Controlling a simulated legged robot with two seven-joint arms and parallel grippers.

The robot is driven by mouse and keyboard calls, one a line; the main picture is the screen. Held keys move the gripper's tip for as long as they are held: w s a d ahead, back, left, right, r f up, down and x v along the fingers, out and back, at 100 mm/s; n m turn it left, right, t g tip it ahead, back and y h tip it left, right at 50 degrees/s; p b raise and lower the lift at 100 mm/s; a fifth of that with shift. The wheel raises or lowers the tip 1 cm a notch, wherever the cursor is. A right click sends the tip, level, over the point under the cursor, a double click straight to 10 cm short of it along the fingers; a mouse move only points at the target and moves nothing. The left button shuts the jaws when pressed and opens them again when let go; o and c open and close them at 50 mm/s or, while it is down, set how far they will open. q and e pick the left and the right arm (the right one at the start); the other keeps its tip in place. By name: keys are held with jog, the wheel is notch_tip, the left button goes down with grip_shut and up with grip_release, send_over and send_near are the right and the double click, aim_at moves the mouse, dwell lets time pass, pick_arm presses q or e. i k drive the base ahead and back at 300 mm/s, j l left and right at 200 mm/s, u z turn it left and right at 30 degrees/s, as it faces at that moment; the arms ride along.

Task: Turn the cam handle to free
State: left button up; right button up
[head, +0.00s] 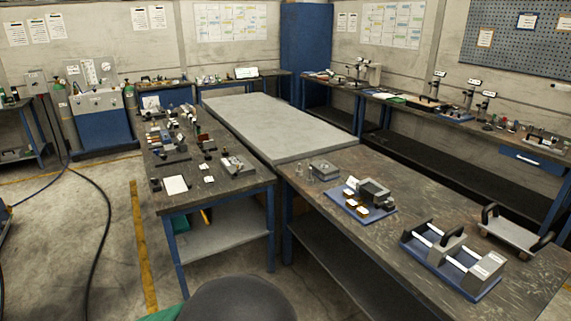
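Neither of my grippers is in view. I cannot pick out the cam handle with certainty. On the near right workbench (375,262), a fixture with a blue base (433,263) carries grey blocks, pale rods and a dark handle-like part (421,227). Beside it on the right, a flat grey plate (511,234) has black handles (489,212) at its ends. Further left on the same bench, a blue tray (340,206) carries a grey machine block (375,190) and small brown-and-white blocks. Any cam setting is too small to read.
A bench of small parts (205,191) stands at left, with a bare grey tabletop (270,126) behind. Benches with instruments line the back and right walls. A dark rounded form (238,300) fills the bottom centre. Floor at left is open, with a black cable (104,215).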

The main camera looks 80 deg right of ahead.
aim_at(241, 166)
jog(key=l+z, duration=0.4)
jog(key=i+l+z, duration=0.2)
jog(key=l+z, duration=0.2)
jog(key=i+l+z, duration=0.2)
jog(key=l+z, duration=0.2)
jog(key=i+l+z, duration=0.2)
jog(key=z, duration=0.2)
jog(key=i+l+z, duration=0.15)
jog(key=i+l, duration=0.65)
jog(key=i, duration=0.05)
